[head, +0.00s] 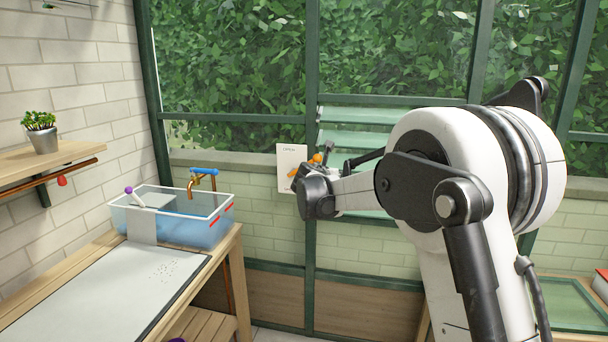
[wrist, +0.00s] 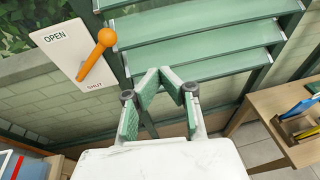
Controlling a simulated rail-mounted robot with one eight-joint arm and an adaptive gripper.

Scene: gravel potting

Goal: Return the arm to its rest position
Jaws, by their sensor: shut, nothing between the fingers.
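My gripper (wrist: 161,74) is shut and empty in the wrist view, its green-padded fingertips together in front of the slatted window. In the head view my white and black arm is raised on the right. It reaches left toward the window, and the wrist hides most of the gripper there. An orange lever (wrist: 97,55) on a white panel (wrist: 60,45) marked OPEN and SHUT is up and left of the gripper, apart from it. The panel also shows in the head view (head: 291,152), with its lower part partly hidden by my wrist.
Green glass slats (wrist: 195,63) lie beyond the fingers. A wooden bench (wrist: 285,105) with a small tray is at the right. In the head view, a clear water tub (head: 212,232) under a brass tap (head: 193,188) and a pale mat (head: 105,295) are on the left bench.

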